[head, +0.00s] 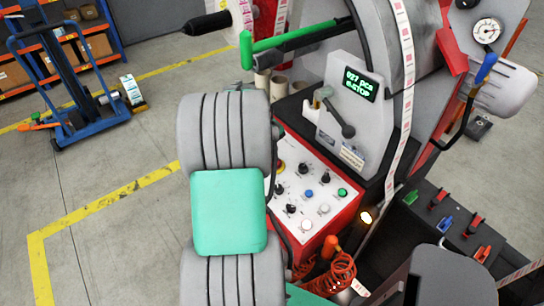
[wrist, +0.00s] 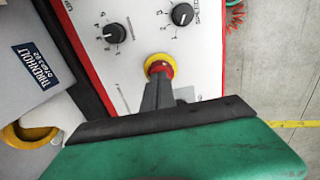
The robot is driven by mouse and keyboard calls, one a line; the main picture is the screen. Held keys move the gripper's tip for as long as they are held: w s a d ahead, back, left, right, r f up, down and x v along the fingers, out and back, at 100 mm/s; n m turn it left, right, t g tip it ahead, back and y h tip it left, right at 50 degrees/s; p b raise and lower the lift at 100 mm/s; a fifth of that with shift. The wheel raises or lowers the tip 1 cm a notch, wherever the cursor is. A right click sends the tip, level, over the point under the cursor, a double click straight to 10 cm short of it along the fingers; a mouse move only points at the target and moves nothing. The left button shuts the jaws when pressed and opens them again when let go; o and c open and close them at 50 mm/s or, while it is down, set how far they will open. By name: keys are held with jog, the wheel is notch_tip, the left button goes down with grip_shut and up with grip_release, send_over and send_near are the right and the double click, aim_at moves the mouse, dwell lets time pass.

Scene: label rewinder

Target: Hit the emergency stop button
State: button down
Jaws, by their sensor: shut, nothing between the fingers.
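The emergency stop button (wrist: 160,65) is a red knob on a yellow collar on the white control panel (wrist: 140,30), seen in the wrist view. My gripper (wrist: 159,82) is shut and empty. Its fingertips point at the button and overlap its lower part in the picture. I cannot tell whether they touch it or whether the button is pressed in. In the head view only a yellow edge of the button (head: 281,168) shows beside my arm, which hides my gripper. The green display (head: 360,84) seems to read "027 pcs" and "e-STOP".
Black knobs (wrist: 115,33) and coloured buttons (head: 309,194) crowd the panel near the stop button. A lever (head: 339,118) stands above the panel. An orange coiled hose (head: 335,270) hangs below it. A blue cart (head: 80,115) stands far left; the floor between is clear.

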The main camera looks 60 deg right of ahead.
jog(key=shift+s+a+f, duration=0.2)
jog(key=shift+a+f, duration=0.15)
jog(key=shift+f, duration=0.25)
jog(key=r+p, duration=0.2)
jog(key=r, duration=0.1)
jog(key=r+p, duration=0.1)
jog(key=shift+w+r+p, duration=0.2)
jog(key=shift+w+p, duration=0.1)
jog(key=shift+p, duration=0.05)
jog(key=b+v, duration=0.1)
jog(key=v, duration=0.9)
jog(key=shift+r+b, duration=0.35)
jog(key=shift+b, duration=0.05)
jog(key=shift+w, duration=0.15)
